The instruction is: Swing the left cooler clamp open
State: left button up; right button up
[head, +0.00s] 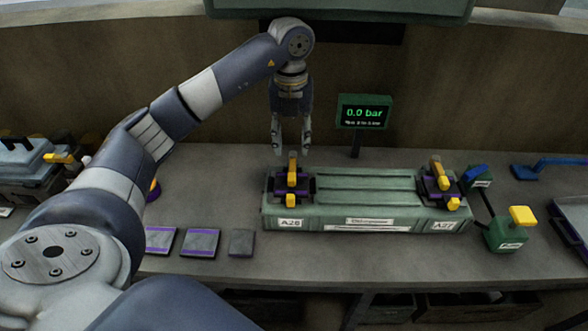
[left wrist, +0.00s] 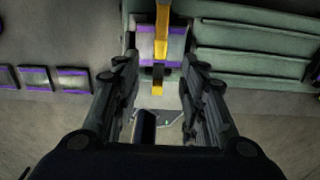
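The green cooler (head: 367,190) sits on the bench in the head view, with ribs along its top. The left cooler clamp (head: 292,181) is at its left end, by the A28 label, with a yellow lever and purple-edged block. The clamp's yellow lever (left wrist: 162,35) also shows in the left wrist view, between the fingers. My left gripper (head: 291,142) points down just above and behind this clamp, its fingers apart and empty. It appears not to touch the lever. A matching right clamp (head: 437,183) is at the A27 end. My right gripper is not seen.
A display (head: 363,113) reading 0.0 bar stands behind the cooler. Flat purple-striped pads (head: 200,243) lie front left. A green block with a yellow handle (head: 507,230) and a blue lever (head: 548,164) are at right. A grey-blue case (head: 28,163) is far left.

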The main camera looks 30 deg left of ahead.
aim_at(291, 176)
pick_arm(q)
notch_tip(291, 176, down, 11)
jog(key=shift+r+p, duration=0.2)
jog(key=shift+p, duration=0.85)
jog(key=shift+s, duration=0.1)
grip_shut()
